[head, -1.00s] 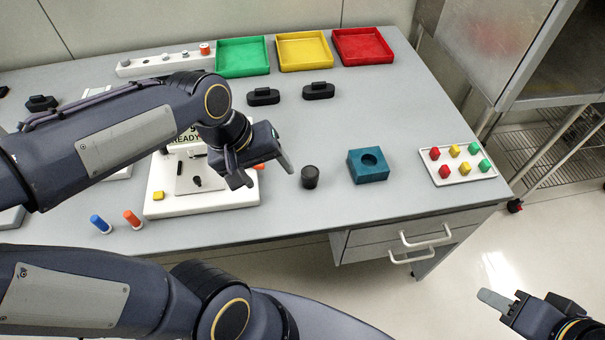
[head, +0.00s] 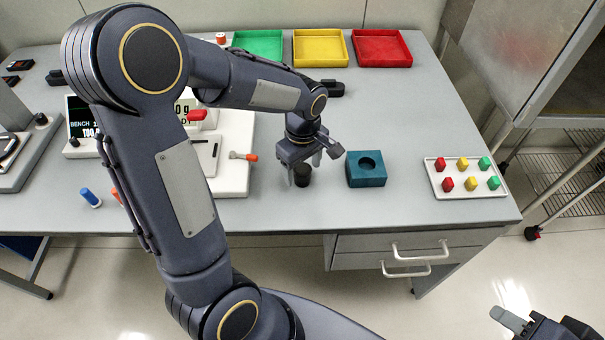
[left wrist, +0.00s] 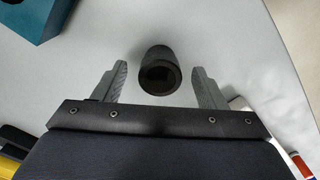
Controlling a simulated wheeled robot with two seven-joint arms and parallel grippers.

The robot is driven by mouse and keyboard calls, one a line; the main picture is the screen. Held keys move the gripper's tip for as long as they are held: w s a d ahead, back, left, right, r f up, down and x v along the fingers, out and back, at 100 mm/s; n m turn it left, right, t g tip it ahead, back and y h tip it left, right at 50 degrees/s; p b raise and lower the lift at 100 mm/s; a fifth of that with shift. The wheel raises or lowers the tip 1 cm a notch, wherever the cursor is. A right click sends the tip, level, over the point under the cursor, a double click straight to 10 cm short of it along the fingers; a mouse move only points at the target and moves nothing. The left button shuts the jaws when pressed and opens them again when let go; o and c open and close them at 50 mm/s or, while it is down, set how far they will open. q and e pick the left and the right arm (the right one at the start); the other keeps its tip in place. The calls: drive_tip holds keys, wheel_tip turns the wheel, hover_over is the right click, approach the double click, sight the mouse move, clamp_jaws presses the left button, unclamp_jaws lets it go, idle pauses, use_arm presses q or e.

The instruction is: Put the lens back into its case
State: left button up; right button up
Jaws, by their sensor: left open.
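The lens (head: 303,178) is a small black cylinder standing upright on the grey table. In the left wrist view the lens (left wrist: 160,72) shows its dark round end, between and a little beyond the fingertips. The case is a teal block (head: 366,172) with a round hole, just right of the lens; the hole looks empty. A corner of the case (left wrist: 52,18) shows in the left wrist view. My left gripper (head: 304,176) is open above and around the lens, with gaps on both sides. My right gripper (head: 509,320) is at the lower right, off the table, mostly cut off.
A white tray with coloured pieces (head: 449,187) stands right of the case. Green (head: 259,45), yellow (head: 321,48) and red (head: 381,48) bins line the back. A white device (head: 236,140) stands left of the lens.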

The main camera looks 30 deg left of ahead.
use_arm(q)
drive_tip(key=shift+f, duration=0.5)
drive_tip(key=shift+c, duration=0.2)
drive_tip(key=c, duration=1.1)
drive_tip(key=shift+c, duration=0.2)
drive_tip(key=shift+r, duration=0.15)
